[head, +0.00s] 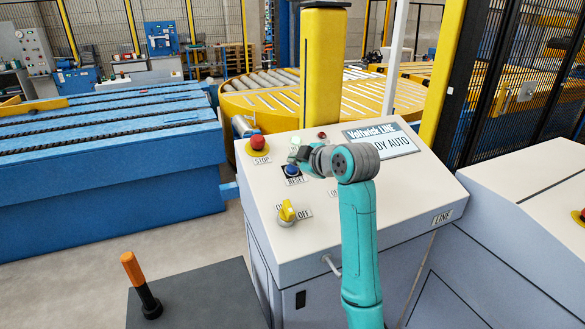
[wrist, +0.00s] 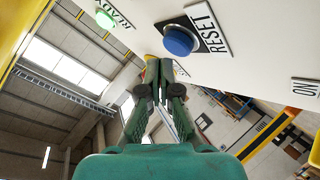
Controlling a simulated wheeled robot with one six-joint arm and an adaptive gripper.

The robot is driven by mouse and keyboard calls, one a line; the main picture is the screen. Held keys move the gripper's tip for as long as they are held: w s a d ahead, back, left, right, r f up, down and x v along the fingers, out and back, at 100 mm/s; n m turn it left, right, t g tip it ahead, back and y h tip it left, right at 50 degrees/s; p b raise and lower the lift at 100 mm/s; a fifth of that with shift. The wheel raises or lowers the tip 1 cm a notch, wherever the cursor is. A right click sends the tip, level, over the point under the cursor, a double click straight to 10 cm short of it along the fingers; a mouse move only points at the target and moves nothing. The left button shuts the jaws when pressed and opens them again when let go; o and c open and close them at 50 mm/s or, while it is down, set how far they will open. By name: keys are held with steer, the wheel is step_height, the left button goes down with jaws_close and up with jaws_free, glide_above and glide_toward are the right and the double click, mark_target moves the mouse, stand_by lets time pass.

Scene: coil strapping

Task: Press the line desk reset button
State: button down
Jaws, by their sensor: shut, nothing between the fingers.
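The blue reset button (head: 292,170) sits on the sloped top of the line desk (head: 380,215), with a RESET label below it. In the wrist view the blue button (wrist: 179,41) is large, near the top, beside its RESET label (wrist: 207,32). My gripper (wrist: 160,66) is shut and empty. Its fingertips show just below the button in that view; I cannot tell the exact gap, and no contact is visible. In the head view my gripper (head: 301,154) is just above the blue button, partly hidden by my wrist.
A red STOP button (head: 258,143) is left of the blue button, and a yellow selector knob (head: 287,211) is below it. A green READY lamp (wrist: 105,19) shows in the wrist view. A display (head: 382,140) and a yellow post (head: 321,65) stand behind my arm.

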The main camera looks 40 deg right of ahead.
steer(key=r, duration=0.1)
steer(key=s+r, duration=0.1)
steer(key=r, duration=0.2)
steer(key=shift+s+a+r, duration=0.25)
steer(key=shift+s+r, duration=0.15)
stand_by(0.9)
